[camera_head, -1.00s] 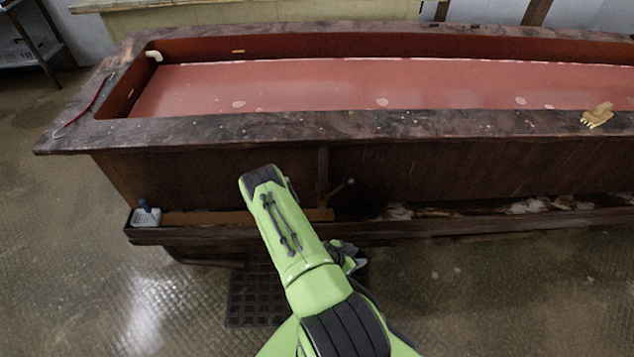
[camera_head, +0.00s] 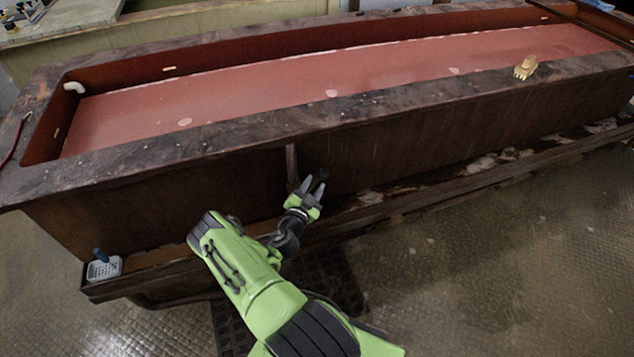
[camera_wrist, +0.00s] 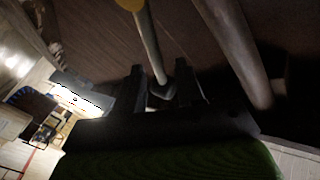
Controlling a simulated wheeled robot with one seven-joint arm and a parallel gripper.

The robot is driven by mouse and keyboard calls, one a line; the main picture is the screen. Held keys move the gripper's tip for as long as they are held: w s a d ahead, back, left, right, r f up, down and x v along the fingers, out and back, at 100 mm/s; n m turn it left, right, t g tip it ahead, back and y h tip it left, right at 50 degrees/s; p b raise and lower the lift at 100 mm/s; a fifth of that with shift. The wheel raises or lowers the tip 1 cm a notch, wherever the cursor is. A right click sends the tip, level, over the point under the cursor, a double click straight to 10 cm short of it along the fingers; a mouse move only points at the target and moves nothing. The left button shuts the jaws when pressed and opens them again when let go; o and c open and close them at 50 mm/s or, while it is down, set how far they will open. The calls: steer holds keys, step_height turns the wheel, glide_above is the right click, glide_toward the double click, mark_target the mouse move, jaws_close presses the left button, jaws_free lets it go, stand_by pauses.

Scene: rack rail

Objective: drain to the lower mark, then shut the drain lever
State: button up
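A long dark trough (camera_head: 200,180) holds reddish liquid (camera_head: 260,90). A small tan mark (camera_head: 170,69) shows on its far inner wall above the liquid surface, and another (camera_head: 57,132) on the left end wall. I cannot tell which is the lower mark. My gripper (camera_head: 313,186) is at the trough's front side, fingers apart. In the wrist view, a grey rod with a yellow end, seemingly the drain lever (camera_wrist: 149,45), runs down toward the space between the open fingers (camera_wrist: 162,88). I cannot tell whether they touch it. The lever is largely hidden in the head view.
A post (camera_head: 291,165) stands close left of my gripper; a thick pipe (camera_wrist: 235,50) shows right of the rod. A yellowish brush (camera_head: 525,67) lies on the front rim. A small tray (camera_head: 104,267) sits on the lower ledge. A floor grate (camera_head: 340,285) lies below.

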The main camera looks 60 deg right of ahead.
mark_target(315, 183)
steer(key=d, duration=0.4)
steer(key=shift+w+b, duration=0.15)
steer(key=shift+b, duration=0.2)
jaws_close()
